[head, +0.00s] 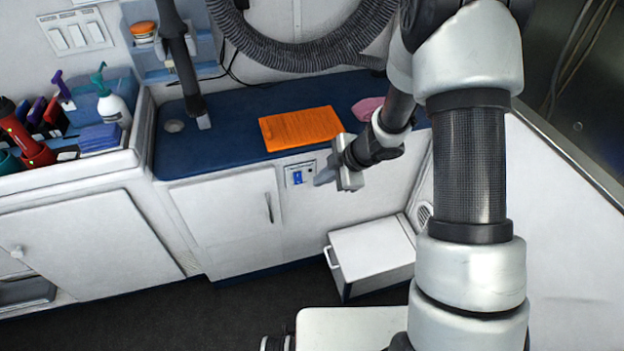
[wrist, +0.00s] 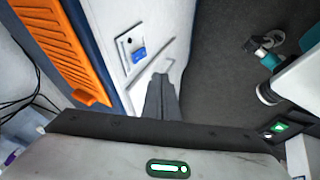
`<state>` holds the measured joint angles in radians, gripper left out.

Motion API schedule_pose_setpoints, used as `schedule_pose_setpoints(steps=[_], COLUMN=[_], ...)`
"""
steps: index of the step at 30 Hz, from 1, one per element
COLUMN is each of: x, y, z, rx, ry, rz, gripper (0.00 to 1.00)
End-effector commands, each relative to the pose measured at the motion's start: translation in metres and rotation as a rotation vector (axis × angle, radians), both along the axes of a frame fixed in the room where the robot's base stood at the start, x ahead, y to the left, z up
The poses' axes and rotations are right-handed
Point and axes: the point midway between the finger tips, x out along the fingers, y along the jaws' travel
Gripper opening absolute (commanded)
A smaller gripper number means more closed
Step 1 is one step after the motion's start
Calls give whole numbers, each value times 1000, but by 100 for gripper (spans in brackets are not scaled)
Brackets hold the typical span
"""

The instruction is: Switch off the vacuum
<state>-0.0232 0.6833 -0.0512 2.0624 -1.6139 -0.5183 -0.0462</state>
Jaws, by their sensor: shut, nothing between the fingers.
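A small wall panel (head: 300,174) with a blue switch (head: 297,177) is set in the white cabinet front, just under the blue counter. In the wrist view the panel (wrist: 127,44) and its blue switch (wrist: 139,55) show up and left of my fingers. My gripper (head: 321,179) is shut and empty, just right of the panel in the head view. Its closed fingers (wrist: 161,88) point toward the cabinet front and appear apart from the switch. The switch's on or off position is too small to tell. A dark ribbed hose (head: 310,55) hangs above the counter.
An orange ribbed mat (head: 300,129) and a pink item (head: 367,108) lie on the blue counter (head: 235,115). A white box (head: 372,255) stands on the floor below my gripper. Bottles and tools fill a tray at left.

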Motion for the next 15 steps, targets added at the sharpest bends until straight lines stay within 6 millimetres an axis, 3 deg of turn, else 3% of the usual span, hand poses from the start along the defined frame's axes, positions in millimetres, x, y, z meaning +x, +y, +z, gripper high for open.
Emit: schedule_pose_setpoints(steps=[12, 14, 15], x=[27, 30, 40], y=[40, 44, 46], z=[-75, -84, -78], rx=[0, -1, -1], ry=[1, 1, -4], rz=[3, 2, 3], gripper=[0, 0, 0])
